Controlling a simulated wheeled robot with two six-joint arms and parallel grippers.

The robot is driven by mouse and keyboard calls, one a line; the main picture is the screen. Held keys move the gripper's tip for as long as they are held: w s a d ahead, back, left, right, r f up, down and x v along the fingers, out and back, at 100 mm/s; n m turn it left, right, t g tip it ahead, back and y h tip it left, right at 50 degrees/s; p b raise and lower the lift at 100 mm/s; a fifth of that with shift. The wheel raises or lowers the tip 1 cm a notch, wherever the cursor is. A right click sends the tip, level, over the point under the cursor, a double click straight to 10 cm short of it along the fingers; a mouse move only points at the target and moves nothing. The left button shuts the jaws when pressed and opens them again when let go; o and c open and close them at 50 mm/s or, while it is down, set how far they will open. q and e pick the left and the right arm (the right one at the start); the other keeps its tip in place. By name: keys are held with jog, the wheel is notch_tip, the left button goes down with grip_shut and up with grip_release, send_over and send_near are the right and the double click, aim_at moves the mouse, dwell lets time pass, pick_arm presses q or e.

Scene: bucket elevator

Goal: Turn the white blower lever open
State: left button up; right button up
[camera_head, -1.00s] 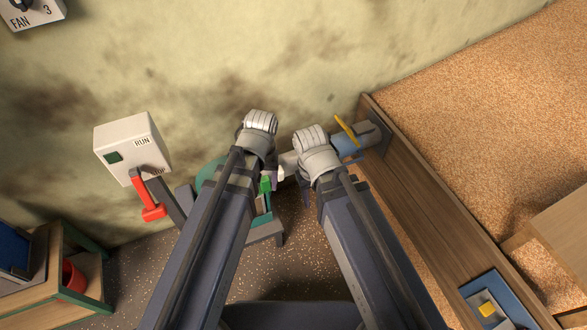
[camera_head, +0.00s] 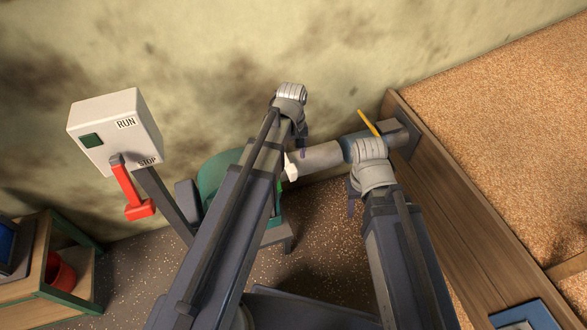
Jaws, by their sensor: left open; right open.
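A small white piece (camera_head: 291,167), which looks like the white blower lever, stands at the left end of a grey pipe (camera_head: 322,155), beside the green machine (camera_head: 213,177). My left arm hides part of that machine. My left gripper (camera_head: 302,138) is open and points down just above the pipe's left end, close to the white piece and mostly hidden by its wrist. I see no contact. My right gripper (camera_head: 352,205) is open and hangs below the pipe's right part, mostly hidden behind its wrist.
A yellow lever (camera_head: 369,122) sits on the blue pipe section by the wooden grain bin wall (camera_head: 440,180). A RUN/STOP box (camera_head: 115,130) with a red lever (camera_head: 130,190) stands left. A bench (camera_head: 45,275) with a red bucket (camera_head: 62,272) is lower left.

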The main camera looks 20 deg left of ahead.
aim_at(292, 167)
pick_arm(q)
notch_tip(292, 167, down, 7)
jog(key=b, duration=0.6)
jog(key=shift+r, duration=0.1)
grip_shut()
dwell(1.2)
